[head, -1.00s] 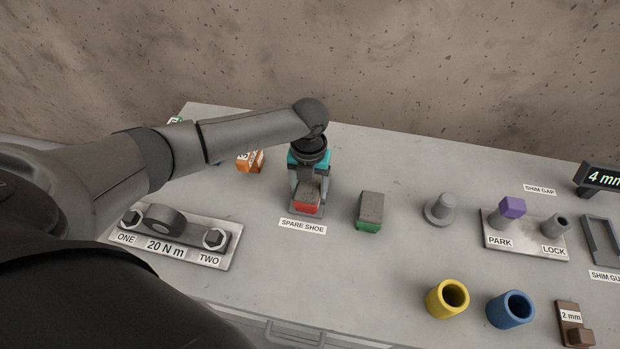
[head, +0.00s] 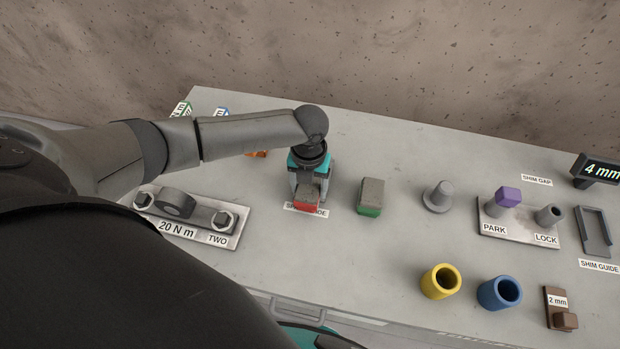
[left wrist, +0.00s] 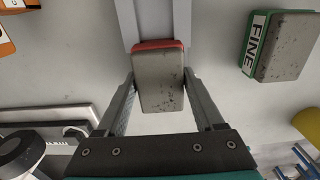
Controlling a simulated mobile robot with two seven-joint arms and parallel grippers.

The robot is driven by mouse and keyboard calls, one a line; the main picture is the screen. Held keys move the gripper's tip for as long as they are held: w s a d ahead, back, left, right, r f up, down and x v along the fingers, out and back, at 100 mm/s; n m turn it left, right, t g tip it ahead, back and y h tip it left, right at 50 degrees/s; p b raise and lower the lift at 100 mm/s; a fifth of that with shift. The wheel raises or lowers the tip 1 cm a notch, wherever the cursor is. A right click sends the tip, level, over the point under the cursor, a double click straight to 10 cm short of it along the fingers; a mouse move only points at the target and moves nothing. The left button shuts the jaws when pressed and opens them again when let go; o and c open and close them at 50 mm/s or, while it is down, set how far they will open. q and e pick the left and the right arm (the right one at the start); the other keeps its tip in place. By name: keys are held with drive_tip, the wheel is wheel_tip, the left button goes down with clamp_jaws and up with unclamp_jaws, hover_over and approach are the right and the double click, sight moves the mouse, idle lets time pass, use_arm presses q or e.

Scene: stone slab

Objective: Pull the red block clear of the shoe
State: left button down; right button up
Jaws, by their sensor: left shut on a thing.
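The red block (head: 307,205) has a red lower part and a speckled grey top. In the left wrist view it shows grey face up (left wrist: 160,80), with a red far edge. My left gripper (head: 309,190) is shut on it, one finger on each side. The grey spare shoe (left wrist: 182,20) shows as two rails beyond the block. The block's far edge lies at the near ends of the rails, and I cannot tell whether they still overlap. In the head view the gripper mostly hides the shoe. My right gripper is not in view.
A green block (head: 370,197) stands just to the right. A bracket (head: 185,215) with two bolts lies to the left. Yellow (head: 440,281) and blue (head: 500,293) cups stand front right. The slab in front of the block is clear.

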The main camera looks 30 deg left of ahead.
sight(306, 198)
use_arm(q)
drive_tip(key=shift+s+d+p, duration=0.15)
drive_tip(key=shift+s+p, duration=0.25)
drive_tip(key=shift+s, duration=0.2)
drive_tip(key=shift+s+d+p, duration=0.15)
drive_tip(key=shift+s+p, duration=0.25)
drive_tip(key=shift+s, duration=0.15)
drive_tip(key=shift+r, duration=0.1)
drive_tip(key=shift+s+d+r+p, duration=0.15)
drive_tip(key=shift+s+r+p, duration=0.4)
drive_tip(key=shift+p, duration=0.55)
drive_tip(key=s+r+p, duration=0.1)
drive_tip(key=r+p, duration=0.1)
drive_tip(key=p, duration=0.1)
drive_tip(key=shift+s+d, duration=0.25)
drive_tip(key=shift+s, duration=0.1)
drive_tip(key=shift+f, duration=0.15)
drive_tip(key=shift+w, duration=0.15)
